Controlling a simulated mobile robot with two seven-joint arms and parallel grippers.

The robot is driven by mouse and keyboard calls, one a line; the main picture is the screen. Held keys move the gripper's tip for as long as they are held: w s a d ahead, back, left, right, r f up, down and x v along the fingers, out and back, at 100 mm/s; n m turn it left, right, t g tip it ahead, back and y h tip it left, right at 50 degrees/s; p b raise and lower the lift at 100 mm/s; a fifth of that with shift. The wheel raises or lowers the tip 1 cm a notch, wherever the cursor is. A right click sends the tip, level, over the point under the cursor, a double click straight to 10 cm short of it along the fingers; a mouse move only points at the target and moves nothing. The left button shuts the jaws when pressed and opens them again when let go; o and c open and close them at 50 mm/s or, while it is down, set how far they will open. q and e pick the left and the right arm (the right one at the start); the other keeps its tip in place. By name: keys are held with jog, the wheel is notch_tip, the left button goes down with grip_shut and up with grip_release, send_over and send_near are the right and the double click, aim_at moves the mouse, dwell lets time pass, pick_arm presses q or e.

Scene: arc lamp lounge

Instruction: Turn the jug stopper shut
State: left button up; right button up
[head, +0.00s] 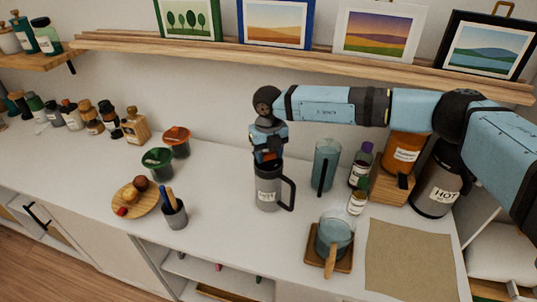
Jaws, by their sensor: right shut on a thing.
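A dark grey jug (267,192) with a handle on its right side and a pale label stands upright on the white counter. My right gripper (268,157) points down at the jug's top, and it is shut on the stopper there. The stopper is mostly hidden by the gripper; a bit of orange-red shows at the jug's mouth. How far the stopper is turned cannot be seen. My left gripper is not in view.
A blue-grey glass pitcher (326,166) and small bottles (361,165) stand right of the jug. A glass mug (334,235) sits on a wooden coaster in front. A utensil cup (174,213) and wooden plate (135,203) are left. Framed pictures line the shelf (300,58) above.

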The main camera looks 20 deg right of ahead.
aim_at(268, 153)
jog(key=m+b, duration=0.1)
jog(key=m, duration=0.5)
jog(key=shift+m, duration=0.3)
jog(key=m, duration=0.6)
dwell(0.4)
jog(key=o, duration=0.9)
jog(key=shift+r+b, duration=0.75)
jog(key=shift+r, duration=6.15)
